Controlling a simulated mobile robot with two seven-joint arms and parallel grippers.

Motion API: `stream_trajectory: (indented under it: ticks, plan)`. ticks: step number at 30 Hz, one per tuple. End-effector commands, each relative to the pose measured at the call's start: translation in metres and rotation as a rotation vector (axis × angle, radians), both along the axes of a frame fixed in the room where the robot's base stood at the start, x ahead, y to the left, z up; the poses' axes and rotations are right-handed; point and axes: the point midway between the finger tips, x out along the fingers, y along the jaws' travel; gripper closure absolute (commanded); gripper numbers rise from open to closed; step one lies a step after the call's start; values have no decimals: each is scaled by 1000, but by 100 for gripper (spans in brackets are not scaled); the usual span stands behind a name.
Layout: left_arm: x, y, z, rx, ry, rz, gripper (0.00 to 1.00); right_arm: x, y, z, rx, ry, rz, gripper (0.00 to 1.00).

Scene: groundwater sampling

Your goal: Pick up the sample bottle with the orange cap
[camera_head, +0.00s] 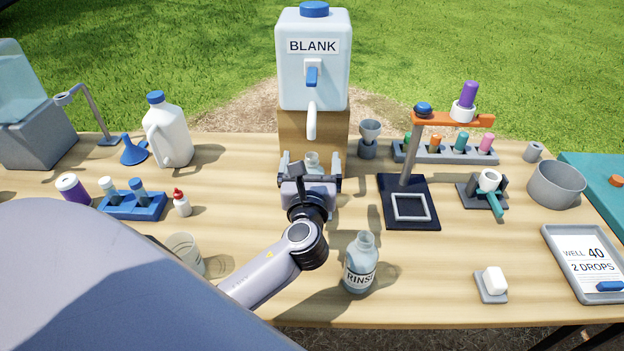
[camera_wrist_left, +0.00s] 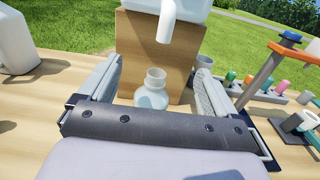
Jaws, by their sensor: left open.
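A small clear bottle (camera_head: 312,160) with an open neck stands upright below the white spout of the BLANK container, in front of a wooden block. It also shows in the left wrist view (camera_wrist_left: 152,97), with no cap on it. My left gripper (camera_head: 311,170) is open, with one finger on each side of this bottle; I cannot tell if they touch it. An orange-topped item (camera_head: 435,143) stands in the grey rack at the back right; whether it is a bottle or a cap is too small to tell. My right gripper is not in view.
The BLANK container (camera_head: 313,80) stands on the wooden block (camera_head: 335,130). A RINSE bottle (camera_head: 360,268) stands right of my left forearm. The grey rack (camera_head: 462,157) and a stand with an orange arm (camera_head: 452,119) are to the right.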

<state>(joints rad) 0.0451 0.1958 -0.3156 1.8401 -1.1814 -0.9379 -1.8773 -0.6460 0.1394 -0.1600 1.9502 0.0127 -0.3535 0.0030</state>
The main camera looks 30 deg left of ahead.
Motion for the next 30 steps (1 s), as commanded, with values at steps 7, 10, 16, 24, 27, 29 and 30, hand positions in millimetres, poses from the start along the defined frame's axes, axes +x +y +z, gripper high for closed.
stream_trajectory:
  ticks: [7,10,16,24,27,29,30]
  plan:
    - [-1,0,-56,2,7,-1,8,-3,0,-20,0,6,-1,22]
    - [-1,0,-72,0,5,0,8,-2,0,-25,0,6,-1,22]
    - [10,6,-72,-1,1,-1,8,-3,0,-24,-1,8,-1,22]
    - [41,26,-72,1,1,2,8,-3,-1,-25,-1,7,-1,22]
    - [53,33,-73,0,1,0,8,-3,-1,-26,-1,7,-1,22]
    - [58,36,-72,0,1,1,8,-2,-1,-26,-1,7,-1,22]
    - [60,38,-72,-1,2,1,8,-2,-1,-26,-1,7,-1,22]
